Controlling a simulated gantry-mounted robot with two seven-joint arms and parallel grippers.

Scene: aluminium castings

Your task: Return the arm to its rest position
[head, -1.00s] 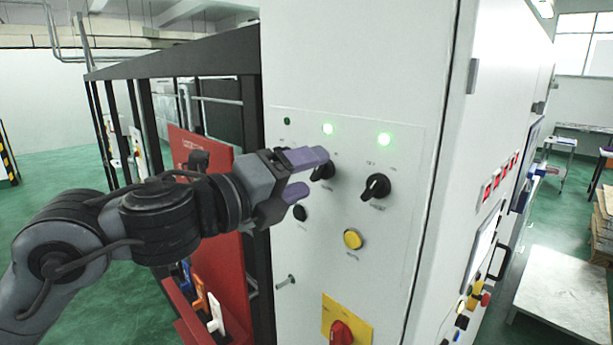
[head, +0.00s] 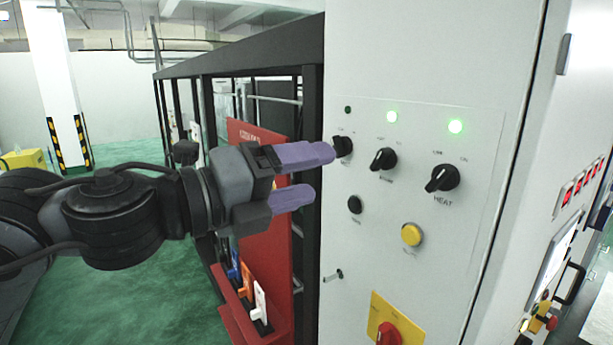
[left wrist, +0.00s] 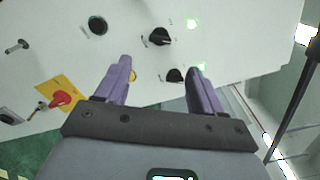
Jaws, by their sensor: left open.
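My left gripper (head: 312,175) is open, with two purple fingers pointing right toward the white control cabinet (head: 440,60). No object shows between its fingers. In the head view the upper fingertip overlaps the edge of the leftmost black knob (head: 344,147); I cannot tell whether they touch. In the left wrist view the fingers (left wrist: 160,85) stand apart in front of the panel. My left arm (head: 110,215) comes in from the left edge. My right gripper is not in view.
The panel carries the middle knob (head: 383,159), the HEAT knob (head: 442,178), a yellow button (head: 411,235) and a red switch (head: 389,335). Two green lamps are lit. A red rack (head: 263,200) and black frame stand behind the arm. Green floor lies open at left.

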